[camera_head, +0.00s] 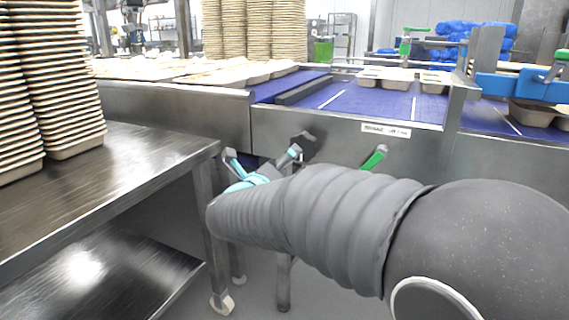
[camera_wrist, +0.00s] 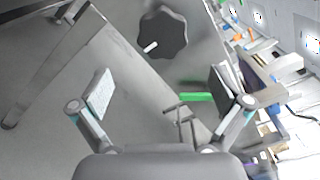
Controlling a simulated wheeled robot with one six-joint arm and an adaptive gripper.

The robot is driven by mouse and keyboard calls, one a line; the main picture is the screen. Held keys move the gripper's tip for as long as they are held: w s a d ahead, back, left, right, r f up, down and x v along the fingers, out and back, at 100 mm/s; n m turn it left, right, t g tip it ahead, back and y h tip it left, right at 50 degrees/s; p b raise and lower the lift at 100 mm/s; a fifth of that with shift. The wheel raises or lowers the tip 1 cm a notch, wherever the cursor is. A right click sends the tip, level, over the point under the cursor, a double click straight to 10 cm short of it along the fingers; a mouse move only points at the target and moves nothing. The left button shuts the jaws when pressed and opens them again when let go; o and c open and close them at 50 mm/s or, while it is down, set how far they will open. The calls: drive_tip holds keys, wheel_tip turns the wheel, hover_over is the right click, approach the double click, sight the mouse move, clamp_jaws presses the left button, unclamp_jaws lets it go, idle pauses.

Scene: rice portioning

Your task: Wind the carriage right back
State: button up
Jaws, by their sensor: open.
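My gripper (camera_head: 262,158) is open and empty in front of the steel side of the conveyor; its two pads stand wide apart in the wrist view (camera_wrist: 161,92). A dark lobed handwheel (camera_wrist: 163,32) with a pale crank grip is ahead of the fingertips, clear of both pads. In the head view the handwheel (camera_head: 304,141) shows just behind my right finger, partly hidden. A green-handled lever (camera_head: 375,158) sits on the conveyor side to the right, its lower part hidden by my arm. I cannot tell which part is the carriage.
A steel table (camera_head: 120,165) with tall stacks of trays (camera_head: 75,110) stands at the left. A blue belt (camera_head: 350,100) carries filled trays (camera_head: 388,77) above the side panel. A blue fixture (camera_head: 515,86) spans the belt at the right. Table legs stand below my gripper.

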sight(302, 148)
drive_tip(key=w+d+m, duration=0.1)
drive_tip(key=w, duration=0.2)
drive_tip(key=w+d+m, duration=0.1)
drive_tip(key=w, duration=0.3)
drive_tip(key=w+d+m, duration=0.1)
drive_tip(key=w+d, duration=0.1)
drive_tip(key=w, duration=0.1)
drive_tip(key=shift+w+r+p, duration=0.1)
drive_tip(key=shift+w+p, duration=0.05)
drive_tip(key=shift+p, duration=0.25)
drive_tip(key=shift+c, duration=0.3)
drive_tip(key=c, duration=0.8)
drive_tip(key=shift+c, duration=0.2)
drive_tip(key=shift+m+b, duration=0.3)
drive_tip(key=shift+b, duration=0.3)
drive_tip(key=m+b, duration=0.2)
drive_tip(key=b, duration=0.3)
drive_tip(key=shift+m, duration=0.4)
